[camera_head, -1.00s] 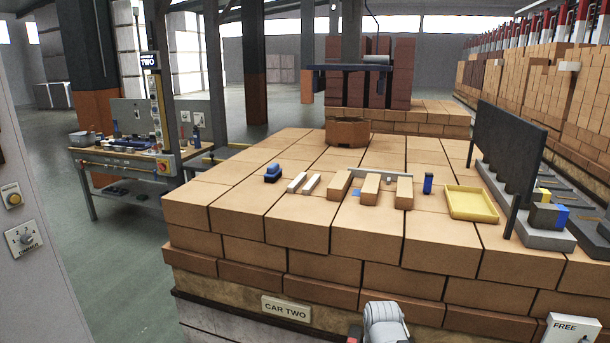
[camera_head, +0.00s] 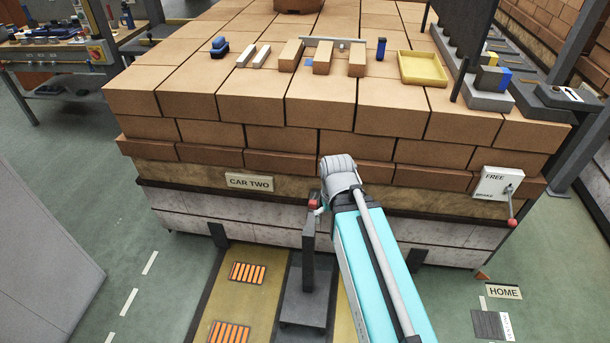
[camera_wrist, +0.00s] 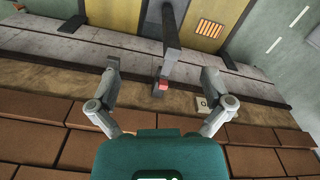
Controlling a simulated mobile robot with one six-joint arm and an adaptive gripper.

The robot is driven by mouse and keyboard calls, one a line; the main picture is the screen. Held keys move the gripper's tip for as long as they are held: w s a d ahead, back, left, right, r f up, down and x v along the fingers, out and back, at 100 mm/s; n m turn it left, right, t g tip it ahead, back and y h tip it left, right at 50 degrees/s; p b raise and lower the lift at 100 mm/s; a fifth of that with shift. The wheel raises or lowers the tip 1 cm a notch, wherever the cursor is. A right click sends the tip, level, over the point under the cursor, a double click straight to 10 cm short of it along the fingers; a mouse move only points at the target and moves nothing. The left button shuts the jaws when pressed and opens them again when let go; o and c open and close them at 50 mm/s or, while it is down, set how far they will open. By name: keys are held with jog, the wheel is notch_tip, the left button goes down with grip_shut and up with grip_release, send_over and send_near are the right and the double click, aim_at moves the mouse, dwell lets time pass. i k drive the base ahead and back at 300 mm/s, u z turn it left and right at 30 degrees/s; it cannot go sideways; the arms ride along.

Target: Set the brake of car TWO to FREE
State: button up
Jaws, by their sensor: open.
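Car TWO is a brick-loaded car with a CAR TWO plate (camera_head: 249,184) on its front side. Its white brake box (camera_head: 497,184) is at the front right corner, with FREE printed at the top. A lever on the box hangs downward, with a red knob (camera_head: 511,222) at its lower end, away from the FREE word. My gripper (camera_wrist: 160,69) is open and empty in the wrist view, above the car's front edge. The brake box is not evident in the wrist view.
A dark post (camera_head: 307,262) with a red tip stands in front of the car; the red tip (camera_wrist: 163,86) shows between my fingers in the wrist view. A yellow tray (camera_head: 423,69) and loose bricks lie on top.

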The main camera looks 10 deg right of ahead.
aim_at(512, 223)
jog(key=z, duration=1.25)
jog(key=i, duration=0.3)
jog(key=z, duration=0.35)
